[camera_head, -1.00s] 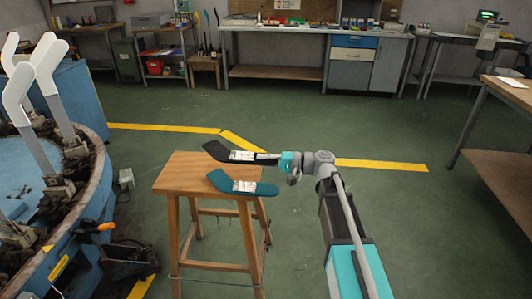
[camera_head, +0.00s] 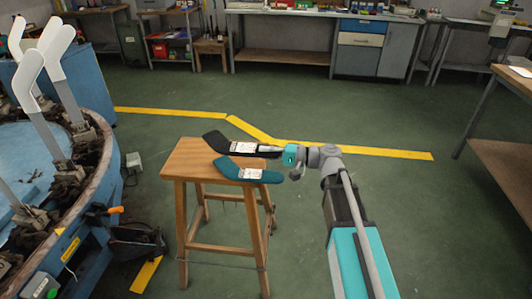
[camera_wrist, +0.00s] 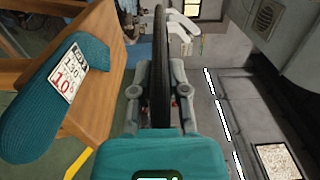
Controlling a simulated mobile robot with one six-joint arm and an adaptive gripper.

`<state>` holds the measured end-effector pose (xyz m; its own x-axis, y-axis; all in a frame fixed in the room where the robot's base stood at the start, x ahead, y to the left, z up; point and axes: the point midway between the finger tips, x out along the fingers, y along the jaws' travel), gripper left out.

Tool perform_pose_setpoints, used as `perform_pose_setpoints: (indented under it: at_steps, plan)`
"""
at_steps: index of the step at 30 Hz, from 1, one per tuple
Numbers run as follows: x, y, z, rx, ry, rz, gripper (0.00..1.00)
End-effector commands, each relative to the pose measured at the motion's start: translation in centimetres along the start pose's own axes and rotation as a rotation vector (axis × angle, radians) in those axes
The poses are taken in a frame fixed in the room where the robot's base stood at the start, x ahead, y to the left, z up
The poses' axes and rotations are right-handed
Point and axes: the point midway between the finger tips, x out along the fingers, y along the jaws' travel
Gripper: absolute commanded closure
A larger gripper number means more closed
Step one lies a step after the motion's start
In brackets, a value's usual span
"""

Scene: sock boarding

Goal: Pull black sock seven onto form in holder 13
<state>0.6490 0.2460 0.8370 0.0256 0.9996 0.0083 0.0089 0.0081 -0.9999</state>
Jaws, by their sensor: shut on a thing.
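A black sock (camera_head: 215,141) with a white label extends left from my gripper (camera_head: 279,151), held flat above the wooden stool (camera_head: 190,165). In the wrist view the black sock (camera_wrist: 160,60) shows edge-on between the two fingers of my gripper (camera_wrist: 160,95), which is shut on it. The sock's number cannot be read. A teal sock (camera_head: 228,168) with a white label lies on the stool; in the wrist view it (camera_wrist: 30,115) is at the left. White foot-shaped forms (camera_head: 45,55) stand upright in holders on the round machine at the left; holder numbers are not readable.
The round machine's rim (camera_head: 103,165) is left of the stool, with an orange-handled part (camera_head: 115,210) and a dark tray (camera_head: 135,240) at its side. Workbenches line the back; the green floor between is open.

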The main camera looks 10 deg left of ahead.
Motion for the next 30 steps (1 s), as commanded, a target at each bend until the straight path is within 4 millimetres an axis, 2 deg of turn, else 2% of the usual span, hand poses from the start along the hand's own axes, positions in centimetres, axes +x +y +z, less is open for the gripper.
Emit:
perform_pose_setpoints:
  at_steps: [8, 14, 30]
  plan:
    - [0.0, -0.3, 0.0, 0.000, 0.000, 0.000, 1.00]
    - [0.0, -1.9, 0.0, 0.000, 0.000, 0.000, 1.00]
    - [0.1, -10.6, -0.1, 0.000, 0.000, 0.000, 1.00]
